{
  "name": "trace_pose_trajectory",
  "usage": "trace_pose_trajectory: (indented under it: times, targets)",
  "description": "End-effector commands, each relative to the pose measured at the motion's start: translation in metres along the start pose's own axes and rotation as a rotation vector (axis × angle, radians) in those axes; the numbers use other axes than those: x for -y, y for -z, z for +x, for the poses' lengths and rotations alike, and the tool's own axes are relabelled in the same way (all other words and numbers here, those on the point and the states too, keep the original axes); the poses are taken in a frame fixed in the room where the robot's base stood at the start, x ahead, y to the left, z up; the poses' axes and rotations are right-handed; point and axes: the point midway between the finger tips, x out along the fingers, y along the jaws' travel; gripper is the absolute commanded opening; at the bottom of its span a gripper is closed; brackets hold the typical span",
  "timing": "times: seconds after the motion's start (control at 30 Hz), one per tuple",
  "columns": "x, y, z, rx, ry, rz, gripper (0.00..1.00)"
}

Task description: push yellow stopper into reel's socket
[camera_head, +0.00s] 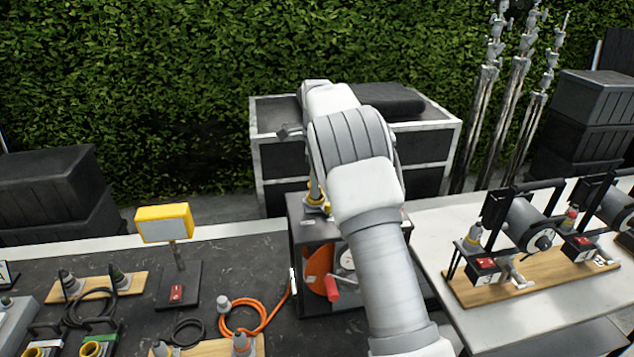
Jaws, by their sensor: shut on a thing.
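The reel (318,268) has an orange disc and a red crank handle, in a dark box frame at the middle of the table. Yellow and grey fittings show on the frame's grey top, beside my arm. My gripper (315,182) points down over this top and is mostly hidden behind my arm. It is shut on the yellow stopper (316,194), of which only a small part shows. The socket is hidden, so I cannot tell whether the stopper is in it or above it.
An orange cable (262,318) lies left of the reel. A yellow-framed sign (165,224) stands further left. A wooden board (530,262) with grey reels is on the right table. A black-and-white case (425,150) stands behind.

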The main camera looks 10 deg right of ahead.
Motion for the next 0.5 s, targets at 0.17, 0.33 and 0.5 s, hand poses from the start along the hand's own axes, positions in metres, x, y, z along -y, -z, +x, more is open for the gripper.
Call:
trace_pose_trajectory:
  times: [0.17,0.33,0.5]
  targets:
    - [-0.0001,-0.0001,0.0038,0.000,0.000,0.000,0.00]
    - [-0.0001,-0.0001,0.0069,0.000,0.000,0.000,0.00]
    - [0.0000,-0.0001,0.0100,0.000,0.000,0.000,0.00]
